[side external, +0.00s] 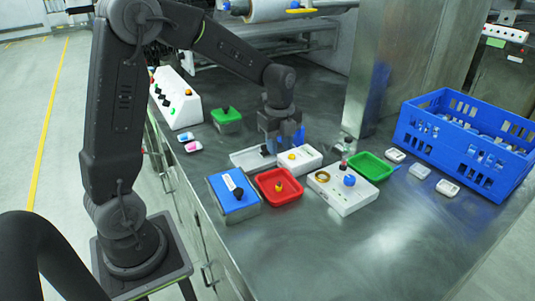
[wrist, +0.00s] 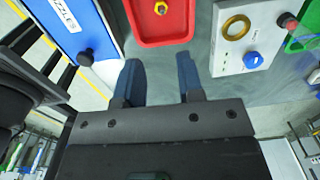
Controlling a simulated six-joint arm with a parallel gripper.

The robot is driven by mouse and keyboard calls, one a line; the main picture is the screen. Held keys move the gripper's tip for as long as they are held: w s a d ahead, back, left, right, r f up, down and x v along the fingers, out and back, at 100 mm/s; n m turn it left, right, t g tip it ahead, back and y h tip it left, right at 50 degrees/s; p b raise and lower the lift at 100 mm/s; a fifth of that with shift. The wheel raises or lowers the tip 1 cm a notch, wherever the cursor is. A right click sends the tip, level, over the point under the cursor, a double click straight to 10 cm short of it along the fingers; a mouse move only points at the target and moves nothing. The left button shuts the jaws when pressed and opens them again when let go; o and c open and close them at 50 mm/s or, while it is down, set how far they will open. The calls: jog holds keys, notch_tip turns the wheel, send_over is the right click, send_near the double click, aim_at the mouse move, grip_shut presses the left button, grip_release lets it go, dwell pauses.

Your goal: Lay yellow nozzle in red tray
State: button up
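The red tray (side external: 285,202) stands between a blue-topped box and white boxes. It also shows at the top of the wrist view (wrist: 160,38). The yellow nozzle (side external: 279,187) is inside the tray, near its middle; the wrist view shows it at the top edge (wrist: 160,8). My gripper (side external: 284,145) is above the bench, behind the tray in the side view. In the wrist view its two fingers (wrist: 160,80) are apart with nothing between them, and clear of the tray and nozzle.
The blue-topped box (side external: 220,187), labelled nozzle, has a black knob. A white box (side external: 298,165) with a yellow knob stands beside my gripper. Another white box (side external: 345,200) carries a brass ring and blue knob. A green tray (side external: 372,172) and a blue crate (side external: 465,155) are to the right.

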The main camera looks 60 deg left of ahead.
jog(key=s+d+r+n+t, duration=0.2)
jog(key=s+d+r+n, duration=0.3)
jog(key=s+n, duration=0.4)
jog(key=s+d+r+n+t, duration=0.3)
jog(key=s+d+r+n, duration=0.2)
jog(key=s+n, duration=0.4)
jog(key=shift+s+d+r+n, duration=0.15)
jog(key=shift+s+d+n, duration=0.2)
jog(key=shift+s, duration=0.15)
jog(key=shift+o, duration=0.4)
